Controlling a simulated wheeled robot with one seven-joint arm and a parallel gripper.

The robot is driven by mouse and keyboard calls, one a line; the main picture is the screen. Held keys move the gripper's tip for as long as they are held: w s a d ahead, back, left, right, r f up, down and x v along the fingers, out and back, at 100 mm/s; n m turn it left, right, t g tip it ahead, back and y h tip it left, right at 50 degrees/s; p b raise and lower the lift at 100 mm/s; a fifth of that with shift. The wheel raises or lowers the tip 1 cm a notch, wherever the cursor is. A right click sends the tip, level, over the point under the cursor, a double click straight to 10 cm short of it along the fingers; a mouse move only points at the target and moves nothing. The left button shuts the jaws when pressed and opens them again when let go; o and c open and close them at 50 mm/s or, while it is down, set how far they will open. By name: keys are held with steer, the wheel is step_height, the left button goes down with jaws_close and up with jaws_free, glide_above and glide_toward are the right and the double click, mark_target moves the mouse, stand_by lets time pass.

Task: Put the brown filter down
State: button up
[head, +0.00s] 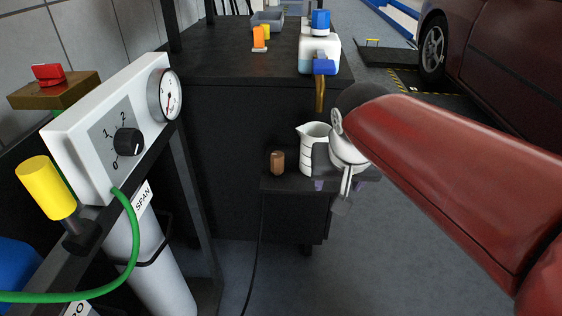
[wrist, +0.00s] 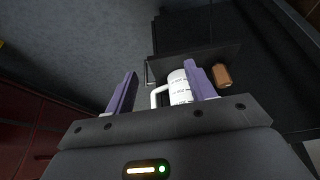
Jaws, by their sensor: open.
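The brown filter (head: 277,162), a small brown cylinder, stands upright on a low dark shelf (head: 285,183), left of a white measuring jug. My gripper (head: 339,186) is to the right of the filter and apart from it; my arm's end partly hides it in the head view. In the wrist view my gripper (wrist: 160,70) has its two purple fingers spread with nothing held between them. The brown filter (wrist: 223,76) shows there just right of the right finger, on the dark shelf.
The white jug (head: 313,148) stands close to my gripper; the right finger partly covers it in the wrist view. A dark bench (head: 240,68) behind bears a white container (head: 318,58). A gas panel (head: 95,130) stands left, a car (head: 500,70) right.

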mark_target(277, 155)
steer(key=shift+g, duration=0.3)
steer(key=w+a, duration=0.8)
steer(key=w+a+p, duration=0.1)
steer(key=w+a, duration=0.3)
steer(key=a, duration=0.1)
steer(key=shift+f, duration=0.35)
steer(key=x, duration=0.5)
steer(key=d+x, duration=0.1)
steer(key=x, duration=0.1)
steer(key=shift+w+f, duration=0.2)
steer(key=shift+w, duration=0.05)
steer(key=shift+c, duration=0.4)
steer(key=c, duration=1.1)
